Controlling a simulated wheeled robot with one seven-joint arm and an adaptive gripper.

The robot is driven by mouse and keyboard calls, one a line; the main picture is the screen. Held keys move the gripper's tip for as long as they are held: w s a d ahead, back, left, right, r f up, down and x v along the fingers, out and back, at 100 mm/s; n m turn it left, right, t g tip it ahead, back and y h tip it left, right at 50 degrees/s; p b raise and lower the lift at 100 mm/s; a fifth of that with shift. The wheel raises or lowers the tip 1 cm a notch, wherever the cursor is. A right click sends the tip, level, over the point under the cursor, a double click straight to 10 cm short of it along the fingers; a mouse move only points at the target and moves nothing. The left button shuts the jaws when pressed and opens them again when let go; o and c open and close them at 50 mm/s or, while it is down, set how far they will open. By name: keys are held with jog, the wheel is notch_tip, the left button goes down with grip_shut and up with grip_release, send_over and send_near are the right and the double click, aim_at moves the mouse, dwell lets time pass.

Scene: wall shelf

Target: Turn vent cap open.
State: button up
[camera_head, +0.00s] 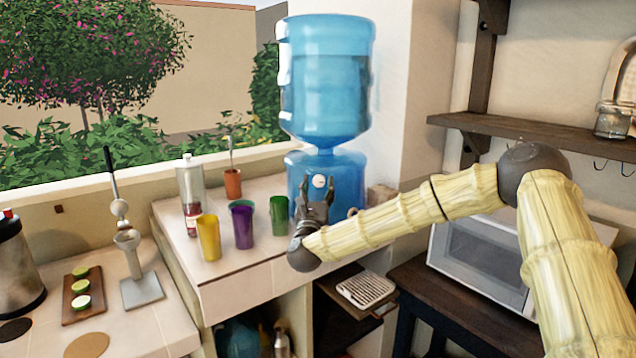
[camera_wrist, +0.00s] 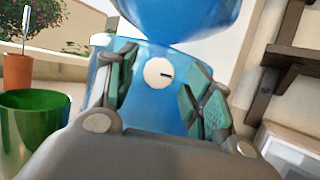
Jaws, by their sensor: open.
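The vent cap (camera_wrist: 158,73) is a small round white disc with a short dark mark on its right half. It sits on the front of the blue water dispenser's base (camera_head: 347,180). In the head view the cap (camera_head: 319,181) shows just above and between my gripper's fingers. My gripper (camera_head: 317,192) is open and empty in front of the dispenser. In the wrist view its two green-padded fingers (camera_wrist: 155,88) stand left and right of the cap, apart from it. The large blue bottle (camera_head: 326,80) stands upright on the base.
Green (camera_head: 279,215), purple (camera_head: 242,226) and yellow (camera_head: 208,237) cups stand left of my gripper on the tiled counter (camera_head: 262,268). A wooden shelf (camera_head: 540,131) and white microwave (camera_head: 480,258) are at the right.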

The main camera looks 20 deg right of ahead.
jog(key=shift+w+d+r, duration=0.2)
jog(key=shift+w, duration=0.25)
jog(key=c, duration=1)
